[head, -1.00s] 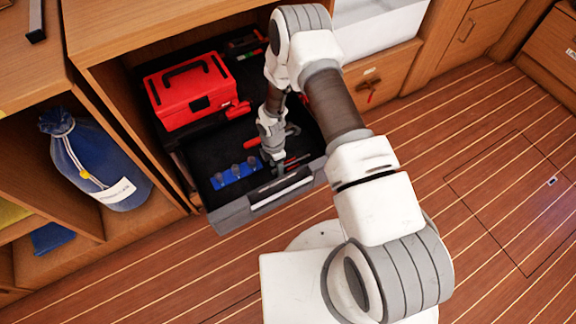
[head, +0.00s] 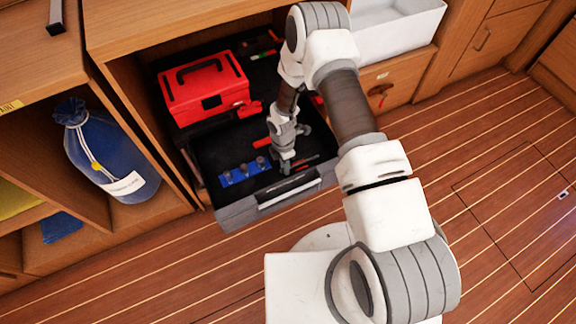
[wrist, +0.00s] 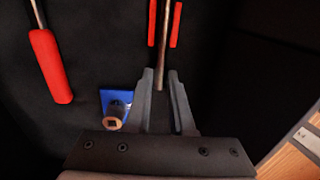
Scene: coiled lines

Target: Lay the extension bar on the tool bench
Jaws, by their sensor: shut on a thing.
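My gripper (head: 285,168) reaches down into the open black drawer, near its front wall. In the wrist view my gripper (wrist: 164,85) has its fingers closed around a thin metal rod, which looks like the extension bar (wrist: 162,55). The rod runs away from the fingers, between two red handles (wrist: 176,24). In the head view the arm and fingers mostly hide the rod. A wooden top (head: 180,25) above the drawer may be the tool bench; I cannot tell for sure.
A blue socket rail (head: 243,173) lies left of my gripper. A red toolbox (head: 203,88) stands at the drawer's back left. A red-handled tool (wrist: 50,65) lies at the left in the wrist view. The drawer front (head: 235,212) stands close. A blue bag (head: 105,155) sits left.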

